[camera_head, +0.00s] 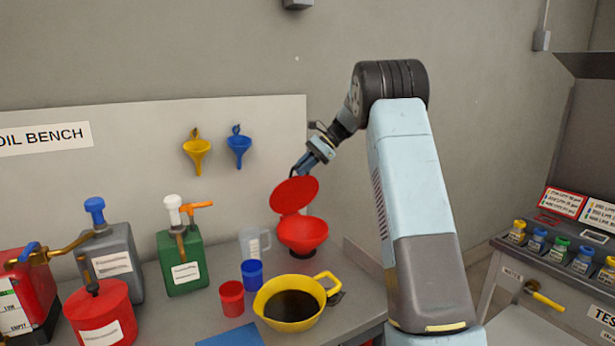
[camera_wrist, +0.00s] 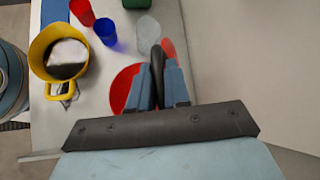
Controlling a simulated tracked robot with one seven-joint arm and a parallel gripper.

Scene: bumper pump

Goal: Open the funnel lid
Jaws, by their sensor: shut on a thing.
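The red funnel (camera_head: 303,236) stands at the right end of the bench. Its round red lid (camera_head: 294,195) is raised, tilted up over the back left of the bowl, so the bowl is partly uncovered. My gripper (camera_head: 302,166) is at the lid's upper edge. In the wrist view my gripper (camera_wrist: 158,68) is shut on a dark piece, which looks like the lid's handle. A red strip of the lid (camera_wrist: 168,48) shows beyond the fingers, and part of the red funnel (camera_wrist: 121,88) shows to their left. The fingers hide the hinge there.
A yellow jug of dark liquid (camera_head: 291,303), a red cup (camera_head: 232,298), a blue cup (camera_head: 252,274) and a clear measuring jug (camera_head: 255,243) stand near the funnel. A green can (camera_head: 181,264) is further left. The wall is behind; a test bench (camera_head: 550,275) stands right.

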